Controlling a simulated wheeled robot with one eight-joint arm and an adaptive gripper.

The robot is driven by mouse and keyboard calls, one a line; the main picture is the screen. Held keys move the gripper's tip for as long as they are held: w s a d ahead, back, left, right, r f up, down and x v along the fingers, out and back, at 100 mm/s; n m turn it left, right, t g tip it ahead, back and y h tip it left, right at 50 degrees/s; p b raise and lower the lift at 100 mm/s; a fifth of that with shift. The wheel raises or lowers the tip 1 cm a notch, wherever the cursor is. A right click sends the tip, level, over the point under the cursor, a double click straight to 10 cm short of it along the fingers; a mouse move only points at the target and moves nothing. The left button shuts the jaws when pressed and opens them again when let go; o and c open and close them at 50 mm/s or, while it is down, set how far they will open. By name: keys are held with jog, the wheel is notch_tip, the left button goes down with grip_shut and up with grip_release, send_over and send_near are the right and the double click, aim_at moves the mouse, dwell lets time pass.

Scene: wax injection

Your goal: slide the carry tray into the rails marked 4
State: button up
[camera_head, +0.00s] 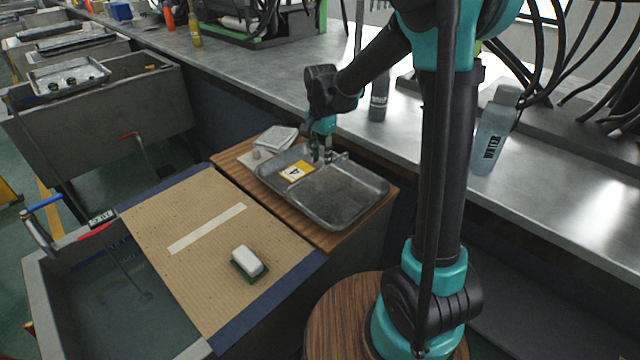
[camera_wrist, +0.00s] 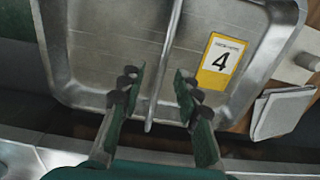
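The carry tray (camera_head: 345,196) is a shallow grey metal tray on a wooden top, below my gripper. A yellow and white label with a 4 (camera_head: 297,171) lies on its floor at the left; the label also shows in the wrist view (camera_wrist: 219,62). My gripper (camera_head: 321,158) is over the tray's far side, pointing down. In the wrist view my gripper (camera_wrist: 157,82) is open, and a thin metal bar (camera_wrist: 165,65) across the tray runs between its fingers with gaps on both sides. I cannot make out the rails marked 4.
White folded cloths (camera_head: 276,138) lie beside the tray. A tan board (camera_head: 180,225) with a white strip and a white block on a green base (camera_head: 248,262) is at the left. Bottles (camera_head: 494,132) stand on the metal counter (camera_head: 580,190).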

aim_at(320, 169)
notch_tip(320, 169, down, 5)
jog(key=shift+w+a, duration=0.1)
jog(key=shift+w, duration=0.05)
grip_shut()
dwell(0.6)
